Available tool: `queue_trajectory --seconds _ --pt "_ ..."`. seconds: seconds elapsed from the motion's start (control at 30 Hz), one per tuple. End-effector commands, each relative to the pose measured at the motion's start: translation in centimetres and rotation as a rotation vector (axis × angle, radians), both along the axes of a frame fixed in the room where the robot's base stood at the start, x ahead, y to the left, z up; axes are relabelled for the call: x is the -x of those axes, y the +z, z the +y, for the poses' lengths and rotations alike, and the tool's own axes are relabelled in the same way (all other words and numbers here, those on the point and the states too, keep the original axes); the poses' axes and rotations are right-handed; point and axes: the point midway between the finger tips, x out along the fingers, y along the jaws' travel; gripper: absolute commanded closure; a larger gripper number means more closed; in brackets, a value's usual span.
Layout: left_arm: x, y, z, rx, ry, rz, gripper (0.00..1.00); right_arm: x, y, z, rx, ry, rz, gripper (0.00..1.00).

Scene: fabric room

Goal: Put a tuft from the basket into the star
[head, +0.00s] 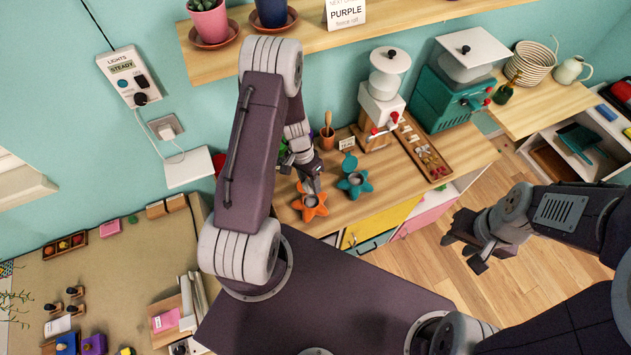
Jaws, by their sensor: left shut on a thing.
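An orange star (310,208) with a round grey centre sits on the wooden counter. A teal star (355,184) stands to its right, with a teal round lid (349,163) raised behind it. My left gripper (313,188) points down at the orange star's back edge. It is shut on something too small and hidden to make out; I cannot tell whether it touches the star. My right gripper (464,252) is open and empty, out over the floor right of the counter. A coiled basket (531,63) stands on the far right counter; no tuft can be made out.
A wooden tray of small pieces (425,148), a white-and-wood machine (384,95) and a teal machine (455,95) stand along the counter. A wooden cup with a tool (327,138) is behind the stars. A shelf with pots (340,35) runs above.

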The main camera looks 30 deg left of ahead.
Motion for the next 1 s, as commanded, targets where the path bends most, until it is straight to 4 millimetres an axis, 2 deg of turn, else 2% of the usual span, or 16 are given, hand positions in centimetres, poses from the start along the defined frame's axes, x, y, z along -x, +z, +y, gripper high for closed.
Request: queue_trajectory --seconds 0.27,0.7,0.83,1.0 --pt "0.0 -1.4 0.0 0.000 -0.001 0.000 0.69 0.0 -1.2 0.0 0.000 0.000 0.000 0.64" --pt "0.0 -8.2 0.0 0.000 -0.002 0.001 0.69 0.0 -6.1 0.0 0.000 0.000 0.000 0.64" --pt "0.0 -8.9 0.0 0.000 -0.001 0.000 0.69 0.0 -6.5 0.0 0.000 0.000 0.000 0.64" --pt "0.0 -8.8 0.0 -0.001 -0.002 -0.001 0.69 0.0 -6.3 0.0 0.000 0.000 0.000 0.64"
